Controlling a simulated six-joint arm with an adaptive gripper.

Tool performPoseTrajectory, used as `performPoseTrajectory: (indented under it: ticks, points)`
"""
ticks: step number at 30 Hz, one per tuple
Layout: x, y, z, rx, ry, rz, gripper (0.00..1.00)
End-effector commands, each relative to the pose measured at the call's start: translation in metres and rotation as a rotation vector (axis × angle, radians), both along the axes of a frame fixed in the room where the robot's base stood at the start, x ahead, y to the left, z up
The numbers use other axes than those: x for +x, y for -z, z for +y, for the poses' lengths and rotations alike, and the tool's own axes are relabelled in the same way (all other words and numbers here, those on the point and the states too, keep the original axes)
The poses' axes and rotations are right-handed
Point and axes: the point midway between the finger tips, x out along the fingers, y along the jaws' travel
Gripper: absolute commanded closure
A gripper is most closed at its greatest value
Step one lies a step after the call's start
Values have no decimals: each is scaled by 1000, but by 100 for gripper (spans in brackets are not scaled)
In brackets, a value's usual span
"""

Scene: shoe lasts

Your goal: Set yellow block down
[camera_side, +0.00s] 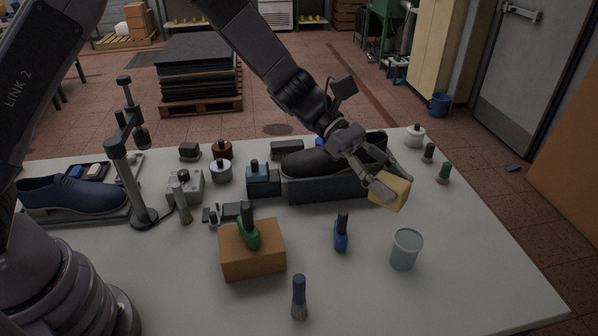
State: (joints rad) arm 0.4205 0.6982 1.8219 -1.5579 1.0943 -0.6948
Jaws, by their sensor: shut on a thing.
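The yellow block (391,192) is in the fingers of my gripper (384,181), toward the right side of the table. My gripper is shut on it. The block is tilted and looks to be held a little above the table (458,256), near the right end of a dark open box (325,190). I cannot tell how large the gap below the block is. The gripper hides part of the block and part of the box behind it.
An orange box (252,256) bears a green bottle (248,228). The table's right front is clear.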

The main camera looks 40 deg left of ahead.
Motion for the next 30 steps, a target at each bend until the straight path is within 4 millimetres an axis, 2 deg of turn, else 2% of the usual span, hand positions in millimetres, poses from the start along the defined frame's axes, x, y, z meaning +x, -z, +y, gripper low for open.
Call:
performPoseTrajectory:
  ticks: [1, 6, 9, 12, 21, 30]
  points:
    - [0, 22, 0, 3, -1, 11, 97]
    - [-1, 96, 1, 4, 0, 12, 98]
    - [-1, 136, 1, 1, 1, 9, 98]
    - [-1, 164, 0, 1, 1, 5, 98]
    - [-1, 215, 0, -1, 1, 2, 98]
    - [0, 246, 0, -1, 1, 2, 98]
